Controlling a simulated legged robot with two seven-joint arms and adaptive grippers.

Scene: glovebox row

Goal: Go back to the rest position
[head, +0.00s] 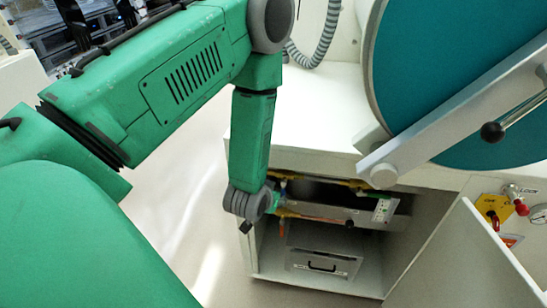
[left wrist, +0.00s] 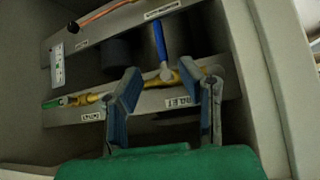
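My left arm reaches down from the left in the head view, its wrist at the open mouth of a cabinet (head: 372,274) under the bench. My left gripper (left wrist: 160,72) is open in the left wrist view, with its two blue-grey fingers apart. A valve with a blue lever (left wrist: 160,42) on a yellow pipe (left wrist: 92,98) shows beyond and between the fingertips. I cannot tell whether a finger touches the pipe. In the head view the fingers are mostly hidden behind the wrist. My right gripper is in neither view.
A grey labelled panel (head: 345,213) crosses the cabinet, above a drawer box with a black handle (head: 322,266). The cabinet's open door (head: 462,262) stands at the right. A large teal round door (head: 450,70) with a silver bar (head: 455,115) hangs above. The floor left of the cabinet is clear.

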